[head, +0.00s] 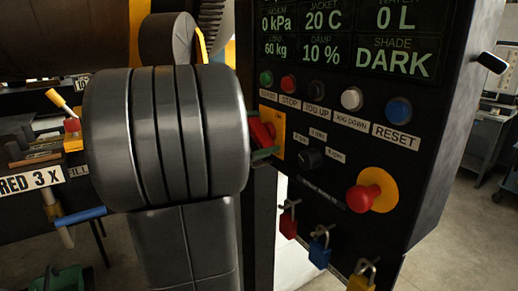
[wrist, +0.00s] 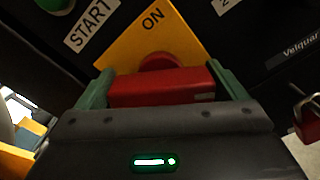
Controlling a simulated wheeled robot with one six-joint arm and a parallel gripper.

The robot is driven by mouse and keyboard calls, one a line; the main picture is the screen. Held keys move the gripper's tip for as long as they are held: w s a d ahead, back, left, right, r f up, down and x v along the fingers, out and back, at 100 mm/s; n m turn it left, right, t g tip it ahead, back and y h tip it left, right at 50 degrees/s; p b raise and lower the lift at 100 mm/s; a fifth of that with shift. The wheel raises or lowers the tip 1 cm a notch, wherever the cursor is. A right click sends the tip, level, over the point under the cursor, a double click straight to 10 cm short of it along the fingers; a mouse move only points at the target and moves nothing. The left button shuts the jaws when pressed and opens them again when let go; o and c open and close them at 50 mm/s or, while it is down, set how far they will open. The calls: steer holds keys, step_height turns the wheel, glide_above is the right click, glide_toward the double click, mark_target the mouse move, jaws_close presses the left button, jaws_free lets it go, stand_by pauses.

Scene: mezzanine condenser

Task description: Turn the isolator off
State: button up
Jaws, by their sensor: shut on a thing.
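The isolator is a red handle on a yellow plate (head: 278,121) on the left edge of the black control panel in the head view. In the wrist view the yellow plate (wrist: 135,40) reads ON, and the red handle (wrist: 160,88) lies across the picture. My gripper (wrist: 163,90) has a green finger at each end of the red handle and is shut on it.
The panel carries a row of buttons, a black selector knob (head: 310,158) and a red emergency stop (head: 363,198). Red (head: 288,222), blue (head: 320,250) and yellow (head: 362,277) padlocks hang at its lower edge. A lit display (head: 350,40) sits above. A cluttered bench stands at left.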

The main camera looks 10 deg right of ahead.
steer(key=shift+f+m+b, duration=0.2)
steer(key=shift+m+b, duration=0.9)
steer(key=shift+b, duration=0.3)
steer(key=shift+r, duration=0.1)
steer(key=o, duration=0.7)
steer(key=b+v, duration=0.1)
steer(key=v, duration=1.3)
steer(key=shift+d, duration=0.1)
steer(key=shift+d, duration=0.15)
steer(key=x, duration=1.3)
steer(key=shift+w+d+p, duration=0.1)
steer(key=shift+d+p, duration=0.15)
steer(key=shift+p, duration=0.15)
